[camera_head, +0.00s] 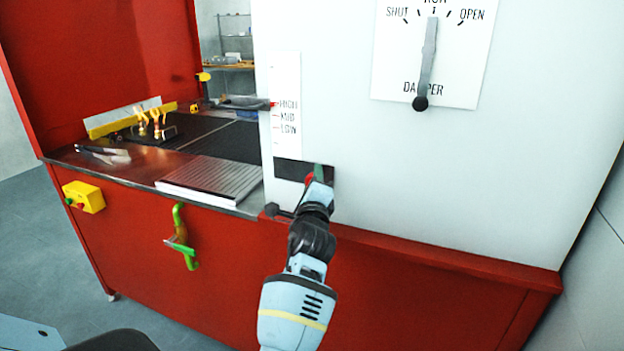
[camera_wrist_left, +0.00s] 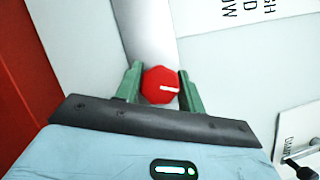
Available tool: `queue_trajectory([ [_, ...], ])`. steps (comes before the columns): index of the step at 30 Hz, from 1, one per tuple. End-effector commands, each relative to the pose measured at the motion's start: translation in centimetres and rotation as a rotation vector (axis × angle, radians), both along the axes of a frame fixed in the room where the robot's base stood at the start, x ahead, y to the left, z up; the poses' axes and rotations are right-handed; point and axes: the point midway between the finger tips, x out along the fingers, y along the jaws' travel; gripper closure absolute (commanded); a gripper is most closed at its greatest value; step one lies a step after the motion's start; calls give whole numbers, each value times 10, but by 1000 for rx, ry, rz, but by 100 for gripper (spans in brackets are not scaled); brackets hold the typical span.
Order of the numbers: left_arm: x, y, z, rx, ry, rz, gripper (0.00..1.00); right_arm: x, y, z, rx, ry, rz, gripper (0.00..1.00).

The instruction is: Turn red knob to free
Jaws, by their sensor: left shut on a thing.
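The red knob (camera_wrist_left: 160,86) is a many-sided red knob with a white pointer line, seen face-on in the left wrist view. In the head view a small part of the red knob (camera_head: 310,178) shows beside my fingers, low on the white panel. My left gripper (camera_head: 317,174) is at the knob. In the left wrist view its green fingers (camera_wrist_left: 156,88) stand one on each side of the knob, shut on it. The white line lies nearly level in that view. Labels around the knob cannot be read. My right gripper is not in view.
The white panel (camera_head: 370,190) carries a damper lever (camera_head: 429,60) pointing down and a HIGH, MID, LOW scale (camera_head: 288,110). To the left are a ridged metal plate (camera_head: 210,177), a green handle (camera_head: 180,235) and a yellow button box (camera_head: 84,196). The red front below is mostly clear.

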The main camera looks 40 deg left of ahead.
Motion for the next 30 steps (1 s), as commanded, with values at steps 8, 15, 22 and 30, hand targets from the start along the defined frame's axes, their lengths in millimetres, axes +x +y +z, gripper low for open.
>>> queue_trajectory([
  [8, 0, 0, 4, -226, -58, -2, 84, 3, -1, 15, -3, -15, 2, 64],
  [15, 0, 0, 3, -358, -88, -2, 84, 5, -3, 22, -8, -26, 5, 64],
  [22, 0, 0, 1, -421, -102, -2, 84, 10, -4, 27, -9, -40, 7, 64],
  [30, 0, 0, -1, -440, -105, -2, 84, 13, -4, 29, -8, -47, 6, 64],
])
